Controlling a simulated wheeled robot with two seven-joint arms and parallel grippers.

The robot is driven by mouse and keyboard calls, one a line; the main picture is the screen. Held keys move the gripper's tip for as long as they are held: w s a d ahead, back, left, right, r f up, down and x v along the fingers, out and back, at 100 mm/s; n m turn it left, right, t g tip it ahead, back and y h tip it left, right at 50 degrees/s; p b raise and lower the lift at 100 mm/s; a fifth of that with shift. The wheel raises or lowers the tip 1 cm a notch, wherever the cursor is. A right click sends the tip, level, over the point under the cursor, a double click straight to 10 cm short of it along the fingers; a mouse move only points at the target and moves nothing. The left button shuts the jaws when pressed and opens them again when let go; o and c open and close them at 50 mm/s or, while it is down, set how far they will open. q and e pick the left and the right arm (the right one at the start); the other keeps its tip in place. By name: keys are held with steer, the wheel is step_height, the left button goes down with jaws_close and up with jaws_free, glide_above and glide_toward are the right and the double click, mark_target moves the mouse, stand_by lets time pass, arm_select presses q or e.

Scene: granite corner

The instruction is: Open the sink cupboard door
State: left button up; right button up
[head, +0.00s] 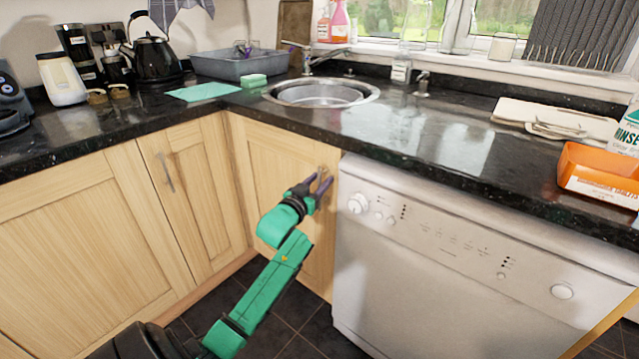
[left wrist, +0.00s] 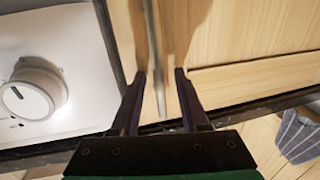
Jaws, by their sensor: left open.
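The sink cupboard door (head: 262,150) is a pale wood panel under the sink, between the corner and the dishwasher. It looks shut. Its metal handle (head: 322,170) is near the upper right edge, partly hidden by my gripper. My left gripper (head: 320,186) is at the handle, with its fingers apart. In the left wrist view the two dark fingertips (left wrist: 160,73) point at the door, and the handle (left wrist: 154,50) shows as a thin upright bar between them. I cannot tell whether either finger touches it. My right gripper is in neither view.
The white dishwasher (head: 450,260) stands right beside the door; its knob (left wrist: 32,95) shows close to the gripper in the left wrist view. A neighbouring cupboard door (head: 187,190) meets the corner at left. The granite worktop (head: 425,140) overhangs above. Dark floor tiles (head: 312,325) lie below.

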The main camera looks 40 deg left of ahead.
arm_select(q)
jaws_close()
stand_by(1.4)
